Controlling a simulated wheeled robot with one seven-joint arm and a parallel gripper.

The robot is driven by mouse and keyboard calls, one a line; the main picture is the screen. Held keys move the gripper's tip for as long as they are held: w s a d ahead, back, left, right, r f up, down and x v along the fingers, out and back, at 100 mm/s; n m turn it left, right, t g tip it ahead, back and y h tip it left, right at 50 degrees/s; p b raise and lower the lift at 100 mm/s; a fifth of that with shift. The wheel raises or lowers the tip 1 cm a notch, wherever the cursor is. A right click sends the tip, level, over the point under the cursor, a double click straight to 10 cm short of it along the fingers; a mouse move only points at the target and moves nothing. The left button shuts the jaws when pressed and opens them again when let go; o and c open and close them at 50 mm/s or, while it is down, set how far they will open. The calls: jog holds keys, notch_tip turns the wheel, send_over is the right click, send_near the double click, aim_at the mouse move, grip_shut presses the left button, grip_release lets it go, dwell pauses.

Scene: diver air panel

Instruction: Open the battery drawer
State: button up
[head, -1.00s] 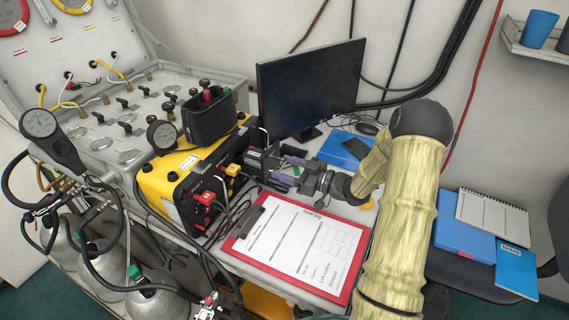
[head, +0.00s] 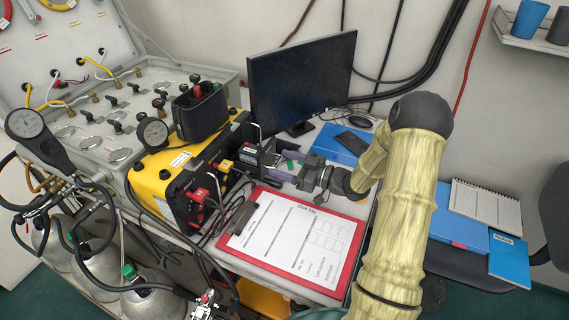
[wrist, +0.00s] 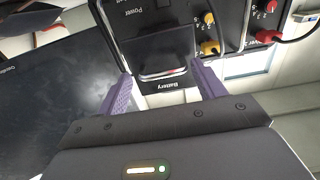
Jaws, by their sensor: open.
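The battery drawer (head: 260,158) is a dark box low on the black front panel (head: 205,182) of the yellow unit (head: 160,178). It appears to stick out from the panel. In the wrist view the drawer (wrist: 165,62) shows a recessed dark face and a front lip labelled "Battery", upside down. My gripper (head: 287,168) is open, with purple fingers in front of the drawer. In the wrist view its fingertips (wrist: 158,82) lie left and right of the lip, with nothing held between them. I cannot tell whether either finger touches the drawer.
A monitor (head: 301,83) stands behind my gripper. A red clipboard (head: 229,243) lies on the desk in front, and a blue folder (head: 338,146) with a phone lies behind. Red and yellow connectors (wrist: 209,47) with cables sit beside the drawer.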

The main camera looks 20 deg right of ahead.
jog(key=b+v, duration=0.1)
jog(key=v, duration=1.6)
jog(key=shift+b, duration=0.4)
jog(key=w+a+r+m+h+p, duration=0.4)
jog(key=w+h, duration=0.4)
jog(key=h, duration=0.3)
jog(key=s+a+r+m+g+h+p, duration=0.1)
jog(key=s+a+r+m+g+p, duration=0.1)
jog(key=s+a, duration=0.4)
jog(key=s+a+r+m+g+h+p, duration=0.1)
jog(key=s+a+g, duration=0.5)
jog(key=s, duration=0.8)
jog(key=r+m+g+p, duration=0.1)
jog(key=m+p, duration=0.1)
jog(key=m, duration=0.1)
jog(key=shift+r+h, duration=0.35)
jog(key=shift+h, duration=0.05)
